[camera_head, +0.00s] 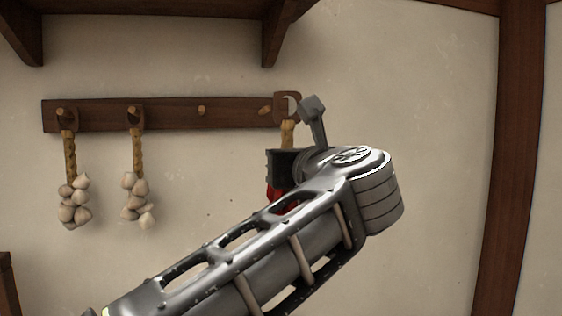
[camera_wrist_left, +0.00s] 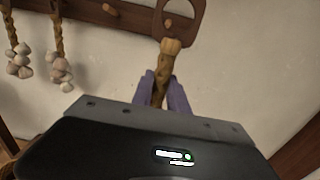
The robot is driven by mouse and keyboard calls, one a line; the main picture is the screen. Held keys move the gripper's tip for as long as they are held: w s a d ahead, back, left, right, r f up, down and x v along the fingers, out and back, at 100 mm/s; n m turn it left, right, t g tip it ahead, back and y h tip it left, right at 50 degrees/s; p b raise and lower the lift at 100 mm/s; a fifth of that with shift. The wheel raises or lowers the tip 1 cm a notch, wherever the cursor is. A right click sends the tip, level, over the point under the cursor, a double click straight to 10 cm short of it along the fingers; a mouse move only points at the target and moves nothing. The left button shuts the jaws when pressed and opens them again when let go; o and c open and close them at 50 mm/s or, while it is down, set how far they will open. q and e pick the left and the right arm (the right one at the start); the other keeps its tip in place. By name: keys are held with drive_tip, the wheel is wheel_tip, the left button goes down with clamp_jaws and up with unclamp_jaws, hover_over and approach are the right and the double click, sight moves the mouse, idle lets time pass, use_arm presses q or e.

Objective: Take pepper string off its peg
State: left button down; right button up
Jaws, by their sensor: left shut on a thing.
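The pepper string hangs from my left gripper (camera_wrist_left: 163,92), which is shut around its braided stem (camera_wrist_left: 160,88). In the head view its brown hanging loop (camera_head: 296,97) is in front of the right end of the wooden rail (camera_head: 168,115). The rightmost peg (camera_head: 265,110) shows just left of the loop there, not through it. In the wrist view that peg (camera_wrist_left: 167,22) lines up inside the loop (camera_wrist_left: 198,22). A bit of red peppers (camera_head: 276,194) shows below the gripper; my left arm hides the rest. My right gripper is in neither view.
Two garlic strings (camera_head: 74,205) (camera_head: 135,205) hang on the left pegs. The third peg (camera_head: 201,110) is bare. A shelf with brackets (camera_head: 278,35) is above the rail. A wooden post (camera_head: 510,150) stands at right, with bare wall before it.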

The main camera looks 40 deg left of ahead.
use_arm(q)
drive_tip(key=shift+s+d, duration=0.1)
drive_tip(key=shift+r, duration=0.25)
idle(0.6)
drive_tip(key=shift+r+p, duration=0.35)
drive_tip(key=shift+p, duration=0.25)
drive_tip(key=shift+d, duration=0.15)
drive_tip(key=shift+v, duration=2.6)
drive_tip(key=shift+r, duration=0.15)
